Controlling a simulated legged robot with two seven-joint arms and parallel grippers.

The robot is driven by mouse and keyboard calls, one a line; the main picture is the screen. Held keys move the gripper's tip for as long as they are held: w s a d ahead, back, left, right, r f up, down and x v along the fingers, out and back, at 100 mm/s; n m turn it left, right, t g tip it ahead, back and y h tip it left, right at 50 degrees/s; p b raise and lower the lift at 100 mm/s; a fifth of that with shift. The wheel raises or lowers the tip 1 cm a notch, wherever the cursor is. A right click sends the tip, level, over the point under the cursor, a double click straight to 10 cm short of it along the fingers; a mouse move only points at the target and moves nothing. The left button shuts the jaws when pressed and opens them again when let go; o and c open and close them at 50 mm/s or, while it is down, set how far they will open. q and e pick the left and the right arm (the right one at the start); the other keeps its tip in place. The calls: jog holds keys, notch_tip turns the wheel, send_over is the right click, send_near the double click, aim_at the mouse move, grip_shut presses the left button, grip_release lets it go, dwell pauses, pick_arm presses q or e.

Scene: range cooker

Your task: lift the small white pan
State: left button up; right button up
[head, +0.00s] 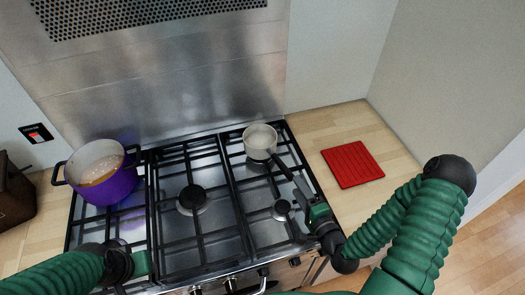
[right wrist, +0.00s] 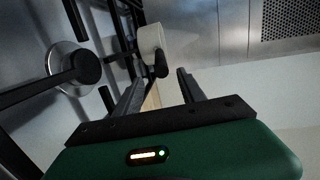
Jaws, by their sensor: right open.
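The small white pan (head: 260,136) stands on the back right burner of the hob, its dark handle (head: 279,162) pointing toward the front right. My right gripper (head: 298,183) is at the handle's near end. In the right wrist view the pan (right wrist: 150,38) and its handle end (right wrist: 158,66) show ahead of the open, empty right gripper (right wrist: 158,82). The handle end lies beyond the fingertips, roughly in line with the gap. My left gripper (head: 143,263) is low over the front left of the hob; its fingers cannot be made out.
A purple pot (head: 104,178) with orange-brown contents stands at the back left of the hob. A red board (head: 352,164) lies on the wooden counter (head: 318,126) at right. Raised black grates cover the hob. A steel splashback (head: 165,90) rises behind the pan. A dark brown object (head: 14,195) stands far left.

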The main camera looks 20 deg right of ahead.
aim_at(281, 164)
pick_arm(q)
jog(key=b+x, duration=0.1)
jog(key=x, duration=0.1)
jog(key=b+x, duration=0.2)
jog(key=x, duration=0.1)
jog(key=shift+a+f, duration=0.3)
jog(key=shift+a, duration=0.05)
pick_arm(e)
jog(key=w, duration=0.2)
jog(key=w+f, duration=0.1)
jog(key=w, duration=0.5)
jog(key=shift+a+f, duration=0.2)
jog(key=shift+a, duration=0.2)
jog(key=w+p, duration=0.1)
jog(key=w, duration=0.3)
jog(key=shift+w, duration=0.1)
jog(key=shift+w+a+f, duration=0.1)
jog(key=shift+w+f, duration=0.05)
jog(key=shift+w, duration=0.05)
jog(key=shift+s+a, duration=0.1)
jog(key=shift+s, duration=0.05)
jog(key=c, duration=0.6)
pick_arm(q)
jog(key=shift+s+d+r, duration=0.15)
jog(key=shift+s+r, duration=0.2)
jog(key=shift+r, duration=0.45)
pick_arm(e)
grip_shut()
jog(key=shift+r, duration=0.2)
